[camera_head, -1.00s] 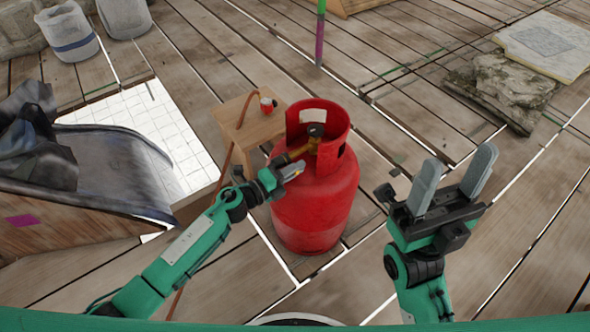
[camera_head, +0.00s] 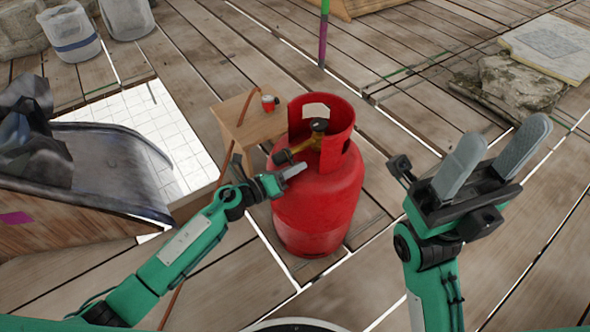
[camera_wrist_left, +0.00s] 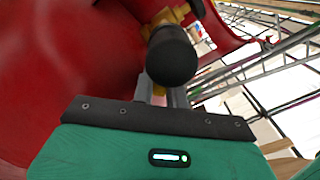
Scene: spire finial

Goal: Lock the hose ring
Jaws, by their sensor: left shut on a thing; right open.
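A red gas cylinder (camera_head: 318,205) stands upright on the planks, with a brass valve (camera_head: 312,143) inside its collar. The black hose ring (camera_head: 283,157) sits at the valve's left side; it fills the middle of the left wrist view (camera_wrist_left: 172,56) as a round black end. My left gripper (camera_head: 292,171) is just below the ring, its fingers shut on a small yellow tab (camera_wrist_left: 158,90) under it. The ring and fingers hide most of this tab, and its link to the ring is unclear. My right gripper (camera_head: 492,160) is open and empty, right of the cylinder.
A small wooden stool (camera_head: 248,125) with a red-and-white item (camera_head: 268,103) stands behind left of the cylinder. A brown hose (camera_head: 222,165) runs down beside the stool. A grey chute (camera_head: 115,165) is at left. Stone slabs (camera_head: 520,82) lie at back right.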

